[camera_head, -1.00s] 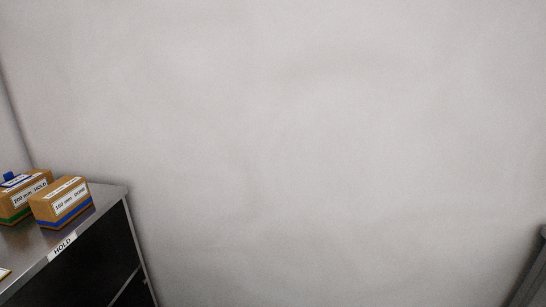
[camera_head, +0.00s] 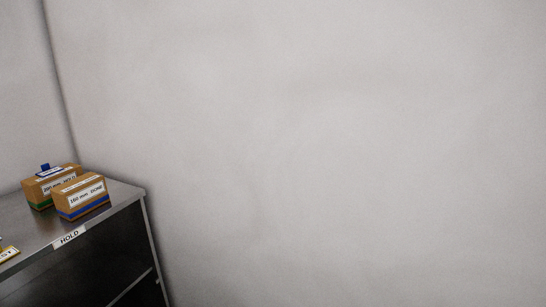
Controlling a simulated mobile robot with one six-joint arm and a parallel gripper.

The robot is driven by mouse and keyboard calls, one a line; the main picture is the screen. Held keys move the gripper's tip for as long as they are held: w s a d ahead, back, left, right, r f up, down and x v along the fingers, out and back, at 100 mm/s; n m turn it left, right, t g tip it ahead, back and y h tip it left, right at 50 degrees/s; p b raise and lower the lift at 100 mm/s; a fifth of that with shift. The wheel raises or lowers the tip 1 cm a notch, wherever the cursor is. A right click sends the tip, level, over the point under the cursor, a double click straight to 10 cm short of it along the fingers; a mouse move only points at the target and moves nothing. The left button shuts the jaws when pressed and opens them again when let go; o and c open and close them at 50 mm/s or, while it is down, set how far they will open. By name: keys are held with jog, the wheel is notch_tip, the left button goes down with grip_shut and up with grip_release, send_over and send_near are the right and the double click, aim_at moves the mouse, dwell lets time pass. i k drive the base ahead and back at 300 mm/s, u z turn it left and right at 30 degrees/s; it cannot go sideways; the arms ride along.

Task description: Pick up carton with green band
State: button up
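The carton with the green band (camera_head: 41,203) stands on the metal table at the lower left. Its label seems to read "200 mm HOLD", and a small blue piece (camera_head: 46,168) sits on its top. A carton with a blue band (camera_head: 82,198), labelled "160 mm DOME" as far as I can read, stands in front of it and to the right and hides part of it. My gripper is not in view.
The metal table (camera_head: 122,196) has a "HOLD" label on its front edge and an open shelf below. A bare grey wall (camera_head: 330,130) fills the rest.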

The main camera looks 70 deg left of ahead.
aim_at(36, 189)
jog(key=u, duration=2.55)
jog(key=i, duration=1.7)
jog(key=u, duration=1.85)
jog(key=i, duration=1.75)
jog(key=z, duration=0.15)
